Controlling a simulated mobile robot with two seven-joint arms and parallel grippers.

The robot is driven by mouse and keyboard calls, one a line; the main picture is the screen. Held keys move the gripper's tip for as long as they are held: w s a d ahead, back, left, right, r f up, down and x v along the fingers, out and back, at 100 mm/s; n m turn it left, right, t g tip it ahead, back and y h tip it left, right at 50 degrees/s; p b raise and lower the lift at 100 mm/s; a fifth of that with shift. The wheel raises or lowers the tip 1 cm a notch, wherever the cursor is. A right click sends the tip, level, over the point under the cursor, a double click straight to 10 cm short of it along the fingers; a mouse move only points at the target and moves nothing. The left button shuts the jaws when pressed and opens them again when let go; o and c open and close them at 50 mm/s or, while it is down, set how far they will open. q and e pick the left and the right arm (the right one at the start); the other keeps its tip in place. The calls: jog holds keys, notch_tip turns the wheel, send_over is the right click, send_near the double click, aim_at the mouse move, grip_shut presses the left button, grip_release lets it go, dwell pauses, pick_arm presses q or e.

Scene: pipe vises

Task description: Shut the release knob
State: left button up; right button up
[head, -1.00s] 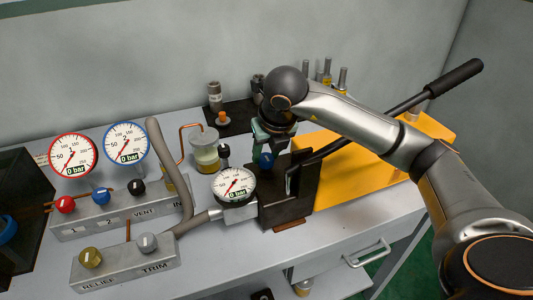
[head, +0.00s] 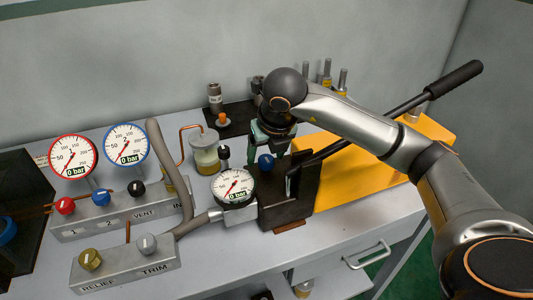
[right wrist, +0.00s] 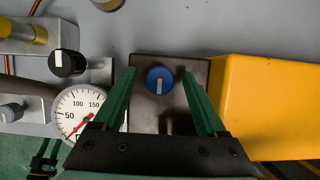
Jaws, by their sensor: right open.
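The release knob is taken to be the blue knob (head: 266,161) with a white mark on top of the dark pump block (head: 285,207). In the right wrist view the blue knob (right wrist: 160,79) lies between my green fingers, its white mark running up and down the picture. My right gripper (right wrist: 158,76) is open, one finger on each side of the knob, with gaps showing. In the head view my right gripper (head: 266,146) hangs just behind and above the knob. Whether its tips reach knob height is unclear.
A gauge (head: 234,186) reading 0 bar sits left of the block. The yellow pump body (head: 350,170) and its long black-gripped lever (head: 455,78) are at right. A black knob (head: 223,152) and a glass jar (head: 206,155) stand close by at left.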

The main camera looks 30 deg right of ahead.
jog(key=shift+r, duration=0.1)
jog(key=p+v, duration=0.1)
jog(key=v, duration=1.1)
jog(key=shift+s, duration=0.15)
jog(key=shift+s, duration=0.1)
